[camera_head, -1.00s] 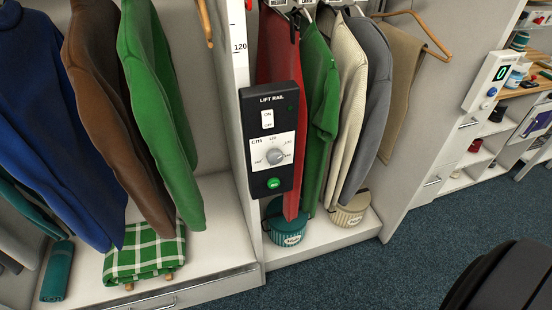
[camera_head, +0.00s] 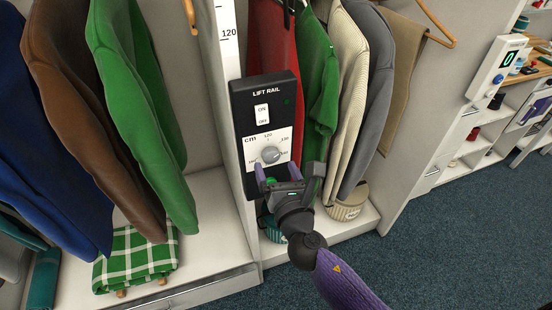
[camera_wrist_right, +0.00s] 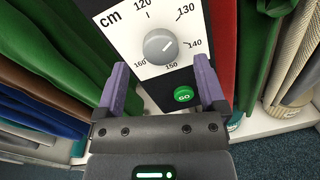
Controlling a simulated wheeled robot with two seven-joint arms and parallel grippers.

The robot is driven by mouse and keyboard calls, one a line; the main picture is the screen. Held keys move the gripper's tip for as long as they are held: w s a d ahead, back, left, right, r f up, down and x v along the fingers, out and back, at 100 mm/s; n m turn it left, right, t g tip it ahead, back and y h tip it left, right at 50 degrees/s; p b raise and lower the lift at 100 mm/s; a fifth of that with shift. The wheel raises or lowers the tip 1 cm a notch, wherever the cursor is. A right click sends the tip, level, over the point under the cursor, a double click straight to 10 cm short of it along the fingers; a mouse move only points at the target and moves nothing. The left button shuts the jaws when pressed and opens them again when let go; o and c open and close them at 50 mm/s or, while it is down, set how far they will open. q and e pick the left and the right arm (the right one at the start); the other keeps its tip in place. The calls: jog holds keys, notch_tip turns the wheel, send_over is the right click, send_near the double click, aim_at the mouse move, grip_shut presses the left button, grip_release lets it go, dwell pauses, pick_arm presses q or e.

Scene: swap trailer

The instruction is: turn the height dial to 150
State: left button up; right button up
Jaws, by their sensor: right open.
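The LIFT RAIL panel (camera_head: 265,90) is a black upright box with a white ON/OFF switch (camera_head: 262,113), a grey height dial (camera_head: 270,154) and a green GO button (camera_wrist_right: 183,93). In the right wrist view the round dial (camera_wrist_right: 160,46) sits on a white cm scale marked 120 to 160. A pale mark on it points to the upper right, roughly toward 130; its exact reading is hard to tell. My right gripper (camera_head: 278,172) is open and empty just below the dial, apart from it. Its purple fingers (camera_wrist_right: 161,68) spread to either side below the dial. My left gripper is not in view.
Hanging clothes flank the panel: a green sweater (camera_head: 140,110) left, a red garment (camera_head: 281,45) and green shirt (camera_head: 318,75) close right. A checked cloth (camera_head: 135,262) lies on the lower shelf. Carpet (camera_head: 440,220) is clear at right.

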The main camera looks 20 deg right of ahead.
aim_at(272, 159)
jog(key=shift+w, duration=1.5)
grip_shut()
